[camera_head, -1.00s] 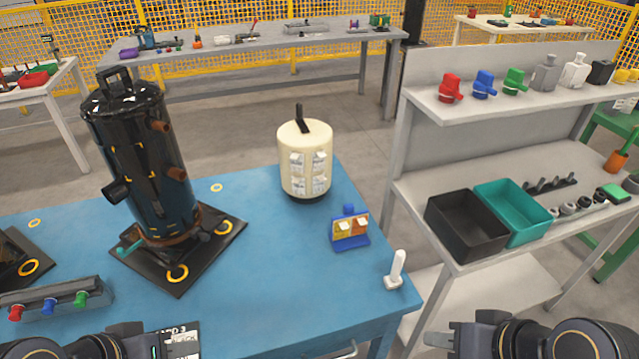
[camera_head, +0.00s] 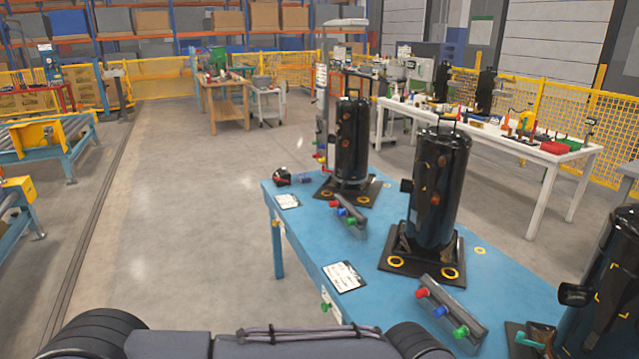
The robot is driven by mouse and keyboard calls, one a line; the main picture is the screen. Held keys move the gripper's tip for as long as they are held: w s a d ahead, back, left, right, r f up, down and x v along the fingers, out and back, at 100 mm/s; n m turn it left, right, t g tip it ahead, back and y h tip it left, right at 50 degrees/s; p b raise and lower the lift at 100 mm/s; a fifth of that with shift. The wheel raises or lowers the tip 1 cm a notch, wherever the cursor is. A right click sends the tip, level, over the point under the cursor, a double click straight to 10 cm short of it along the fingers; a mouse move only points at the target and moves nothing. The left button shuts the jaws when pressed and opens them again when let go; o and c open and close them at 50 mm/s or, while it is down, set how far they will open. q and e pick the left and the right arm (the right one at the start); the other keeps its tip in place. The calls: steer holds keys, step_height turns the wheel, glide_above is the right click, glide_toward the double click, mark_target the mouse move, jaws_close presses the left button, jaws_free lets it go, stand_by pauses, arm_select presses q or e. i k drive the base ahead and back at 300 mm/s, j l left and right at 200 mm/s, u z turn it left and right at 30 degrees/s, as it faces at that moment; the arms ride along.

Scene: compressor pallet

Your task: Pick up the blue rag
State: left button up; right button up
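I cannot clearly make out a blue rag. A small dark bluish item (camera_head: 305,179) lies at the far left corner of the blue table (camera_head: 312,236), beside a black and red object (camera_head: 283,178). It is too small to tell what it is. Neither of my grippers shows in this view; only dark parts of my own body fill the bottom edge.
Several black compressors (camera_head: 438,190) stand on dark plates on the blue table. Button bars (camera_head: 452,312) and paper sheets (camera_head: 344,277) lie there too. A white table (camera_head: 530,150) stands behind on the right. The floor (camera_head: 175,210) to the left is open.

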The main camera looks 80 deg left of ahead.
mark_target(304, 178)
steer(key=u, duration=2.7)
steer(key=i+j+u, duration=0.15)
steer(key=i+u, duration=0.15)
steer(key=i, duration=0.3)
steer(key=i+u, duration=0.2)
steer(key=i, duration=2.15)
